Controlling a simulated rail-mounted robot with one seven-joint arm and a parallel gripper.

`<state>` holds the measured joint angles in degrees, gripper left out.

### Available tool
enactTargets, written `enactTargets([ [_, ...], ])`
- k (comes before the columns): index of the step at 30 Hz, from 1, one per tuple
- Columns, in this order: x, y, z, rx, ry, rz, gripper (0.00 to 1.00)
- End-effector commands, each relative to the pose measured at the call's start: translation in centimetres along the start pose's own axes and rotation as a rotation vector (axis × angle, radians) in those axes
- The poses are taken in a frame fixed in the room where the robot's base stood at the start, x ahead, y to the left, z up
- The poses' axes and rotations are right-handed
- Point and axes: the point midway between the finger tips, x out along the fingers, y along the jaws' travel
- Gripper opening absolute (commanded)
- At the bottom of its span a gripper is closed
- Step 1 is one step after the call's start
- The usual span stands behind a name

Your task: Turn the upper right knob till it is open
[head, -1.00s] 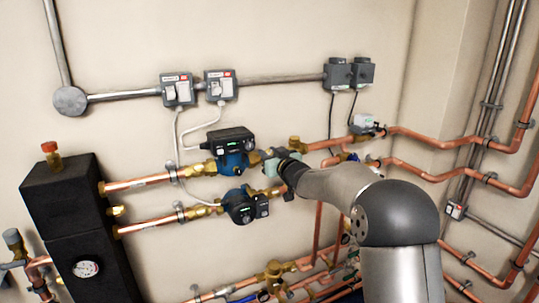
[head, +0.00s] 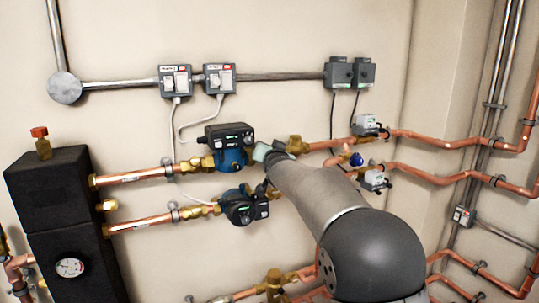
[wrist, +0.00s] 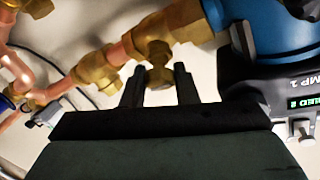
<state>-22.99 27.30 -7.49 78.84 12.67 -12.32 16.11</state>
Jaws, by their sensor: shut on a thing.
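The upper right knob (wrist: 159,76) is a small brass knob on the brass valve fitting beside the upper blue pump (head: 231,158). In the wrist view it sits between the two dark fingers of my gripper (wrist: 159,86), which is shut on it. In the head view my gripper (head: 267,151) reaches the pipe just right of that pump, and the knob itself is hidden there. The pump's blue body also shows in the wrist view (wrist: 265,30). I cannot tell the knob's angle for sure.
The lower pump (head: 240,207) sits close below. A brass fitting (head: 294,144) and a blue-capped valve (head: 356,159) lie right of my gripper on the copper pipes. Grey switch boxes (head: 219,78) hang above.

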Motion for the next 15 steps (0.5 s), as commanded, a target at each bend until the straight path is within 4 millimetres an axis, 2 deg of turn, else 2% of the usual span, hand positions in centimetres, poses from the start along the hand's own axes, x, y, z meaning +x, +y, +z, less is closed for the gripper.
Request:
enactTargets([
  [15, 0.00, -0.05, -0.03, 0.055, 0.000, 0.038, 0.04],
])
